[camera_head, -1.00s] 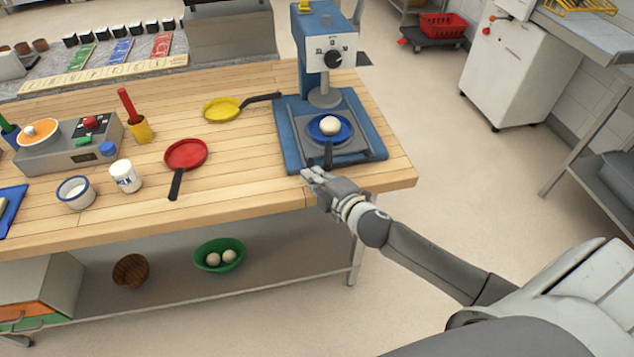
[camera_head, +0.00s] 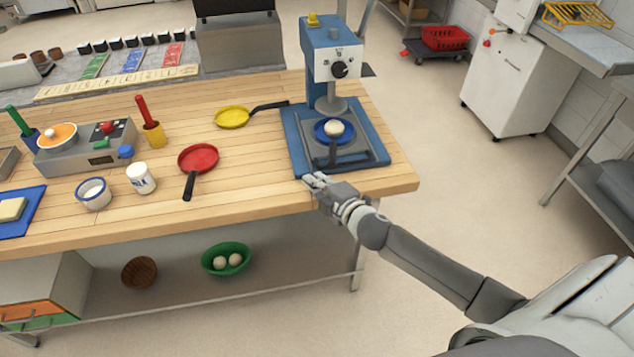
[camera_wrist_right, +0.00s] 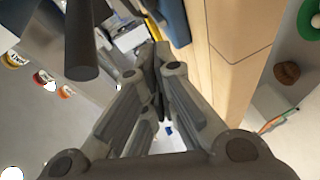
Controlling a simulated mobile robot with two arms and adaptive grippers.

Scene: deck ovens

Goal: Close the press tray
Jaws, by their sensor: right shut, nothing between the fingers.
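The blue press (camera_head: 332,52) stands at the right end of the wooden table. Its press tray (camera_head: 375,155) is a grey plate with a front bar, pulled out toward the table's front edge. My right gripper (camera_head: 312,179) is shut and empty at the table's front edge, just in front of the press base. In the right wrist view its fingers (camera_wrist_right: 155,75) are together. My left gripper is not in view.
A red pan (camera_head: 198,158) and a yellow pan (camera_head: 232,118) lie left of the press. A white jar (camera_head: 141,179) and a white bowl (camera_head: 93,194) stand further left. A green bowl (camera_head: 226,259) with dough balls sits on the shelf below.

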